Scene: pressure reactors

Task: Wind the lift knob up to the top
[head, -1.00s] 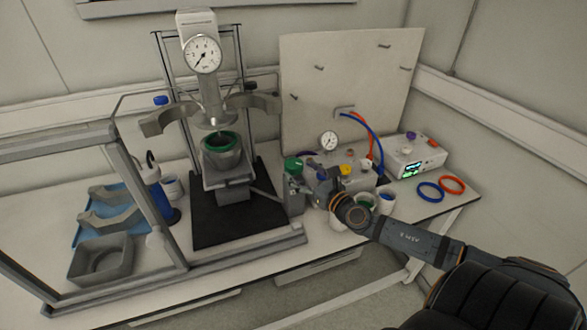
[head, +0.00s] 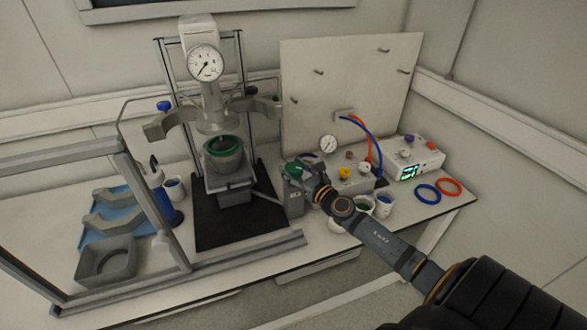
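The grey vessel (head: 224,162) with a green ring sits on the lift platform (head: 217,184), below the reactor head (head: 213,117) with a visible gap. The two grey clamp halves stand spread apart beside the head. My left gripper is not in view.
A blue bottle (head: 165,197) and a blue tray (head: 117,215) are at the left behind a grey frame. A control box (head: 413,160), cups and blue and orange rings (head: 428,194) are at the right. A peg panel (head: 350,90) stands behind.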

